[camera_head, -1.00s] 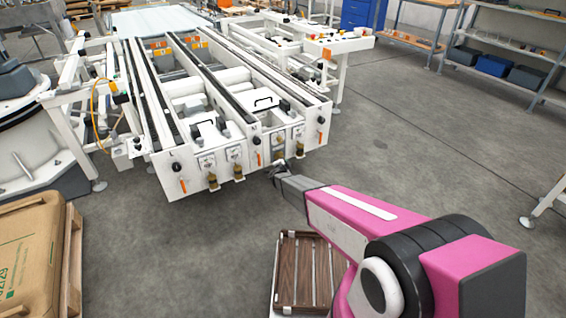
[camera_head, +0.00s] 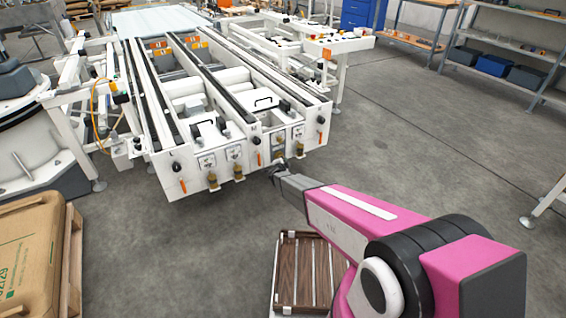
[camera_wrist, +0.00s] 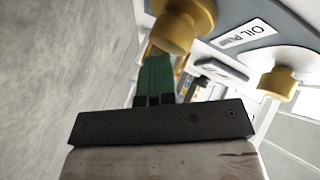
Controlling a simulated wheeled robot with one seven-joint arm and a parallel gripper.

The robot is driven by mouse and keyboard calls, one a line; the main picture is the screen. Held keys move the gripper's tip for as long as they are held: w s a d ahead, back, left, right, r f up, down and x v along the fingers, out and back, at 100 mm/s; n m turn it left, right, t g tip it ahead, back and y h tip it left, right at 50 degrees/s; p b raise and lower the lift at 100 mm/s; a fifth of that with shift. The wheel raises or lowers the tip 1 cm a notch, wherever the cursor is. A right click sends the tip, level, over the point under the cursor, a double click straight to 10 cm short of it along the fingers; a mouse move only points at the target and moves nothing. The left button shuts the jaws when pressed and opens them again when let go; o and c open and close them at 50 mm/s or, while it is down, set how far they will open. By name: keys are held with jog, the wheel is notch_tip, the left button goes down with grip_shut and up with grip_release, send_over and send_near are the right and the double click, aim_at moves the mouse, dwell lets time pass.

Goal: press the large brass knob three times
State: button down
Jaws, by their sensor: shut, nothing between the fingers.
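Brass knobs stick out low on the front of the white conveyor frame (camera_head: 215,160). In the wrist view, a brass knob (camera_wrist: 183,25) looms close at the top, and another brass knob (camera_wrist: 278,82) is to the right. The nearer one looks bigger, but I cannot tell which is truly larger. My gripper's green fingers (camera_wrist: 157,62) are shut and empty. Their tips overlap the nearer knob's lower edge in the picture; I cannot tell whether they touch.
Orange levers and black knobs line the frame front. A slatted wooden crate (camera_head: 283,270) is on the floor below my arm. A cardboard box (camera_head: 30,255) stands at left. Floor at right is open.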

jog(key=shift+s, duration=0.1)
dwell(0.3)
jog(key=shift+s+d, duration=0.85)
jog(key=shift+s, duration=0.3)
jog(key=s+d, duration=0.1)
jog(key=s, duration=0.1)
jog(key=s+d, duration=0.1)
jog(key=s, duration=0.1)
jog(key=shift+d, duration=0.4)
jog(key=shift+r, duration=0.1)
dwell(0.5)
